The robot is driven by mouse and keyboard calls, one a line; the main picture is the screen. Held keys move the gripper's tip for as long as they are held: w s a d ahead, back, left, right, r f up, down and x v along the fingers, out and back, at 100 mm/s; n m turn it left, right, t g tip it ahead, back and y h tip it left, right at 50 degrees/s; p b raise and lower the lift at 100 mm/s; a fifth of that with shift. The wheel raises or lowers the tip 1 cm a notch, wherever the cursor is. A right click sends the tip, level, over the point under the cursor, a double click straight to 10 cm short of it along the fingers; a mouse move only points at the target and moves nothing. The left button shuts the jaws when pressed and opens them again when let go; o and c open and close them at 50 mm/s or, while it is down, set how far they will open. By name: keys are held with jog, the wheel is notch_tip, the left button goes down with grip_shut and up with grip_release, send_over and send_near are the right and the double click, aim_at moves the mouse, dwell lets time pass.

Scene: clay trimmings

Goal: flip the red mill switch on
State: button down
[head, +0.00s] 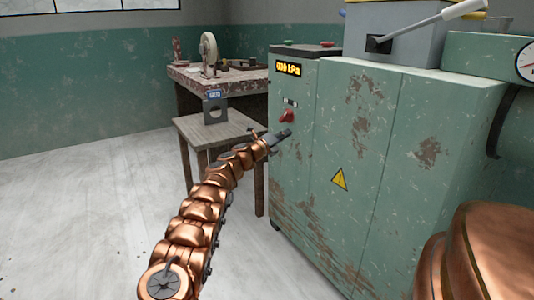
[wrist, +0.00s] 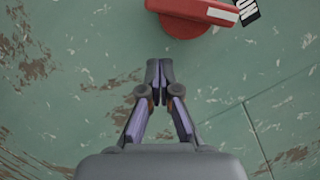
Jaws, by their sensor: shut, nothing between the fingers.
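The red mill switch (head: 287,116) is a rotary knob on the narrow front face of the worn green cabinet. In the wrist view the red switch (wrist: 188,12) is at the top edge, partly cut off. Its handle lies near level, tilted slightly down to the right. The white mark on its right end points at a black "ON" label (wrist: 247,10). My gripper (head: 287,133) is just below the switch in the head view. In the wrist view my gripper (wrist: 160,68) has its fingertips together, empty, with a visible gap below the switch.
The green cabinet (head: 360,170) shows a lit kPa display (head: 288,69) above the switch and a yellow warning triangle (head: 340,179). A wooden stool (head: 215,130) holding a grey device (head: 215,107) stands left of my gripper. A workbench (head: 232,84) stands behind. The floor at left is clear.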

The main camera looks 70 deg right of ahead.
jog(key=shift+s+a+f, duration=0.2)
jog(key=shift+a+f, duration=0.05)
jog(key=shift+f, duration=0.3)
jog(key=shift+w+a+r, duration=0.2)
jog(key=shift+a+r, duration=0.05)
jog(key=p+v, duration=0.1)
jog(key=v, duration=0.8)
jog(key=shift+f+p, duration=0.2)
jog(key=shift+p, duration=0.15)
jog(key=shift+w, duration=0.15)
dwell(0.5)
